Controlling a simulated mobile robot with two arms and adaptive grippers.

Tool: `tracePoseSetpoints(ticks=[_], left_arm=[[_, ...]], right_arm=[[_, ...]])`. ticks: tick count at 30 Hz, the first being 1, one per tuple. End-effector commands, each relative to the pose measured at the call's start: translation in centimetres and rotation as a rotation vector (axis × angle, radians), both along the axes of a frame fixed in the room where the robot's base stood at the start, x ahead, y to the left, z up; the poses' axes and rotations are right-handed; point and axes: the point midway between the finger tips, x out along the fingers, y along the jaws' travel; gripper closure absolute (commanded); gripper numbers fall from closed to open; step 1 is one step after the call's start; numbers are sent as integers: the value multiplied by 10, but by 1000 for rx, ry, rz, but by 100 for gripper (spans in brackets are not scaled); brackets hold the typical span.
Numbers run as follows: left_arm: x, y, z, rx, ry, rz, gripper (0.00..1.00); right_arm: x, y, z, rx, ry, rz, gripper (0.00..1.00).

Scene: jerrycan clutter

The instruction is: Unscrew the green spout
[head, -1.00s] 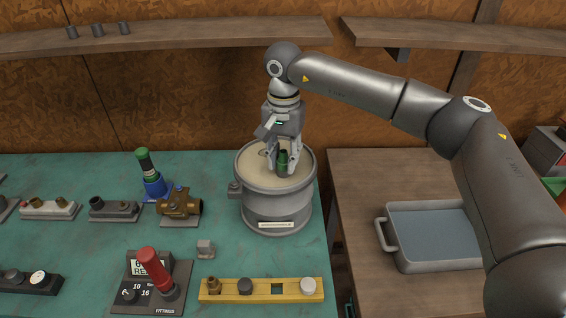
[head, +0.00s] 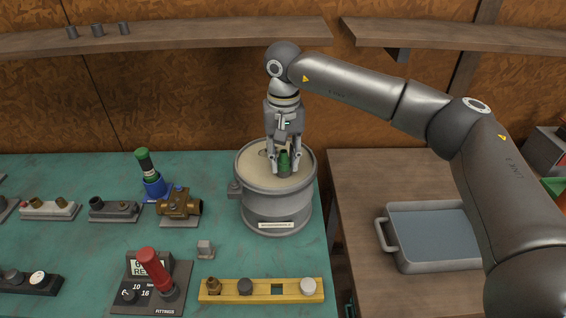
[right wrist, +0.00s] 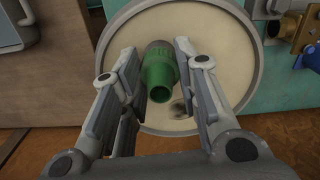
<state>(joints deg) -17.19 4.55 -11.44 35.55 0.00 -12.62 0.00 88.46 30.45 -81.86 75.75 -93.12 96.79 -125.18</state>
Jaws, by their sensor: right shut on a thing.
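The green spout (head: 284,160) stands upright on the pale top of a grey round drum (head: 262,207). In the right wrist view the spout (right wrist: 158,74) shows its open round mouth towards the camera, above the drum's cream lid. My right gripper (head: 284,166) points straight down from above, with its fingers on either side of the spout, shut on it. The spout's base and the thread are hidden. My left gripper is not in the head view.
A yellow rack (head: 262,291) with fittings lies in front of the drum. A brass valve (head: 179,204), a blue-based tool with a green top (head: 153,180) and a red-handled gauge (head: 152,282) stand left. A grey tray (head: 433,236) rests on the right-hand wooden table.

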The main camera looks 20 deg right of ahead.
Motion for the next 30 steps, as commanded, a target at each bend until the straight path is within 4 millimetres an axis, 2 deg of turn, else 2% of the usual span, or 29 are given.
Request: tracePoseSetpoints(ticks=[2, 3, 4, 14, 25, 30], left_arm=[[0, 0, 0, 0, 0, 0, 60], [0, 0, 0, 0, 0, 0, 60], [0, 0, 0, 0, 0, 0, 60], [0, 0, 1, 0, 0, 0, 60], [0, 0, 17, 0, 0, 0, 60], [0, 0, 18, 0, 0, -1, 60]], right_arm=[[0, 0, -1, -1, 1, -1, 95], [0, 0, -1, -1, 1, -1, 65], [0, 0, -1, -1, 1, -1, 63], [0, 0, 1, 0, 0, -3, 63], [0, 0, 27, 0, 1, -3, 63], [0, 0, 30, 0, 1, -3, 63]])
